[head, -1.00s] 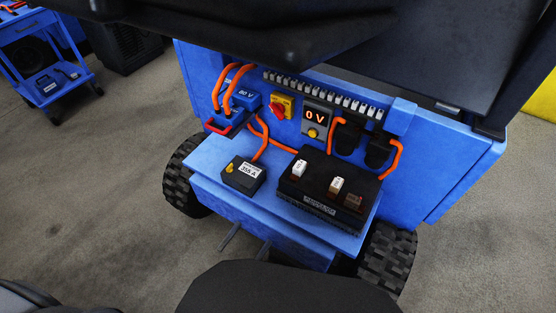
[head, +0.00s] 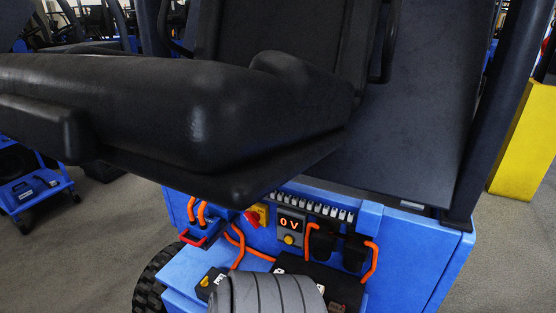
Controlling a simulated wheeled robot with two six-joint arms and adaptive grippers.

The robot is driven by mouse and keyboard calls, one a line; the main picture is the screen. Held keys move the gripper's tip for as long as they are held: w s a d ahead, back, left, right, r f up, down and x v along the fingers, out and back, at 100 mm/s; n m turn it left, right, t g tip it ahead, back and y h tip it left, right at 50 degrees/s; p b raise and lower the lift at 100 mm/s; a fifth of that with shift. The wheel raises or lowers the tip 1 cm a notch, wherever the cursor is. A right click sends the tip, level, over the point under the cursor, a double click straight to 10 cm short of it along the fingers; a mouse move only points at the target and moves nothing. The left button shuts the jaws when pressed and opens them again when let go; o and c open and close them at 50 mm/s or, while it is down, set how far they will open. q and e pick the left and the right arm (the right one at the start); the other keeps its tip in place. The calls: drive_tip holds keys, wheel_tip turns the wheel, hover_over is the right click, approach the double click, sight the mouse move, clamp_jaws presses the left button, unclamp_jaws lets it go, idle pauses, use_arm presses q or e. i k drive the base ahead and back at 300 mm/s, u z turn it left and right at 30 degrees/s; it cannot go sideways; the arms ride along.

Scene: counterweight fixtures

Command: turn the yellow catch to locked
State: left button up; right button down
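No part is clearly recognisable as the yellow catch. Small yellow parts show on the blue truck (head: 405,262): a yellow plate with a red knob (head: 257,215), a round yellow knob (head: 289,239) under a display reading 0 V, and a small yellow piece (head: 205,282) on a black box at the lower left. I cannot tell whether any of these is the catch. Neither of my grippers is in view, so nothing shows of what they hold.
A black seat (head: 200,110) overhangs the panel and fills the upper left. A grey ribbed part, whose nature I cannot tell, covers some of the front deck. Orange cables (head: 371,262) loop there. A blue cart (head: 35,190) stands left, a yellow block (head: 522,140) right.

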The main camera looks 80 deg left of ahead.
sight(204, 283)
drive_tip(key=z, duration=0.2)
drive_tip(key=k, duration=1.35)
drive_tip(key=u, duration=1)
